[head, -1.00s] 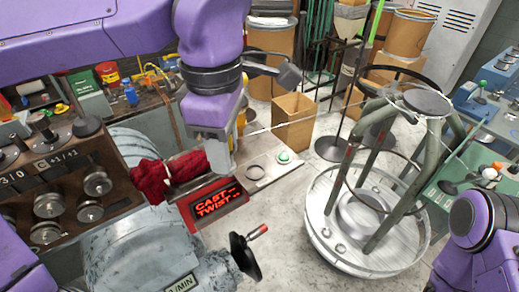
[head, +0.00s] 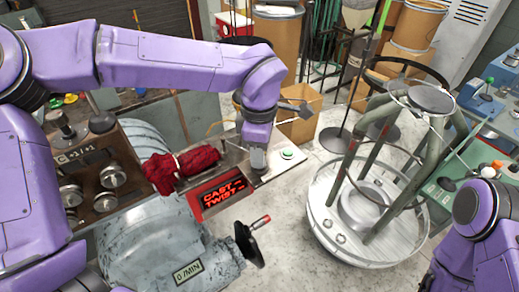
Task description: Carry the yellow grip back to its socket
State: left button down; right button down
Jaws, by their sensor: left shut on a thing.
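My left gripper (head: 256,168) points down over the pale plate (head: 280,172), close behind the red-lit CAST-TWIST sign (head: 222,192). It is shut. The yellow grip is hidden behind or inside the jaws, and I cannot make out its shape. The round ring on the plate is covered by the gripper now, so I cannot tell whether the grip touches it. My right gripper is out of view; only my right forearm shows at the lower right.
A dark red cloth (head: 182,166) lies left of the gripper. A green button (head: 287,153) is on the plate. A crank handwheel (head: 248,242) stands in front. A round metal stand with green legs (head: 322,215) is to the right. Bare floor lies between.

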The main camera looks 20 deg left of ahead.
pick_arm(q)
jog(key=shift+f, duration=0.1)
jog(key=c, duration=0.8)
grip_release()
notch_tip(320, 180, up, 12)
jog(key=shift+r, duration=0.2)
